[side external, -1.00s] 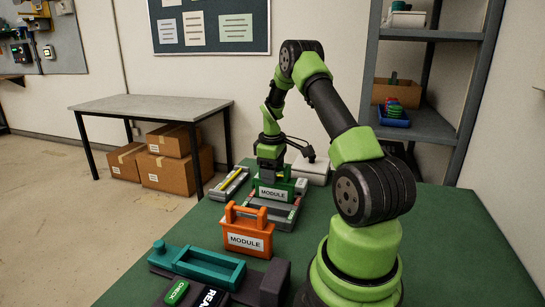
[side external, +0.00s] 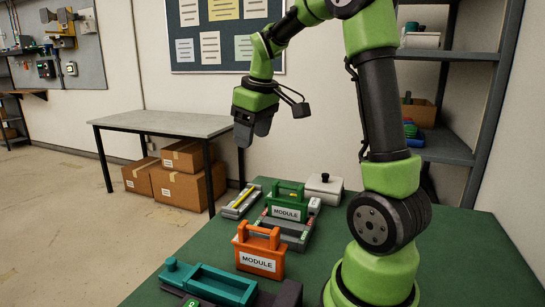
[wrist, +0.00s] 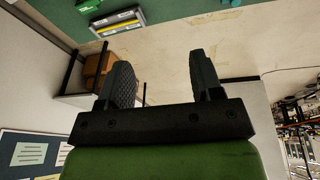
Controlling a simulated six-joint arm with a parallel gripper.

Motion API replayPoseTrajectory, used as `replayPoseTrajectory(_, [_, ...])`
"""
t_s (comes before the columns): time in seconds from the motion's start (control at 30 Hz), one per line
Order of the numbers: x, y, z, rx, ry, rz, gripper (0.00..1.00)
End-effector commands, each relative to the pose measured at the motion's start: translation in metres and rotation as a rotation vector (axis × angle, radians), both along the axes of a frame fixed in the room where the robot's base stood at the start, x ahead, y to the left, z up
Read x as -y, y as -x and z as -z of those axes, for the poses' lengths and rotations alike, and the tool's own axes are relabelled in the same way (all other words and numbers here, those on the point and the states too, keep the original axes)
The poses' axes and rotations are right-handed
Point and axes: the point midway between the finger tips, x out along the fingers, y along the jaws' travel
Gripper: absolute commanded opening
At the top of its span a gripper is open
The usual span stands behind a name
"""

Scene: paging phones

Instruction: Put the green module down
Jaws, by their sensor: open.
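The green module (side external: 287,212) with a white MODULE label and a top handle stands upright on a grey base (side external: 291,235) on the green table. My gripper (side external: 244,140) is up in the air, above and to the left of the green module and clear of it. In the wrist view my gripper (wrist: 160,78) shows two dark fingers spread apart with nothing between them. A sliver of green (wrist: 73,3) shows at the top edge of the wrist view; I cannot tell whether it is the module or the table.
An orange module (side external: 260,252) stands in front of the green one. A teal tray (side external: 210,283) lies at the front left. A grey tray with a yellow strip (side external: 241,201) and a white box with a black knob (side external: 324,189) are near the back. A shelf (side external: 445,150) stands behind.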

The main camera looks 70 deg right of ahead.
Motion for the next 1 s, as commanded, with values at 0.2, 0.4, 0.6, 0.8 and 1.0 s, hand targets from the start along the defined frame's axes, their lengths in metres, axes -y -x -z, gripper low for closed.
replayPoseTrajectory(0.2, [-0.114,0.038,-0.037,0.219,-0.102,0.067,0.6])
replayPoseTrajectory(0.4, [-0.174,0.089,-0.035,0.347,-0.263,0.127,0.6])
replayPoseTrajectory(0.6, [-0.193,0.114,-0.026,0.389,-0.362,0.163,0.6])
replayPoseTrajectory(0.8, [-0.195,0.117,-0.024,0.391,-0.375,0.172,0.6])
replayPoseTrajectory(1.0, [-0.195,0.117,-0.024,0.391,-0.374,0.171,0.6])
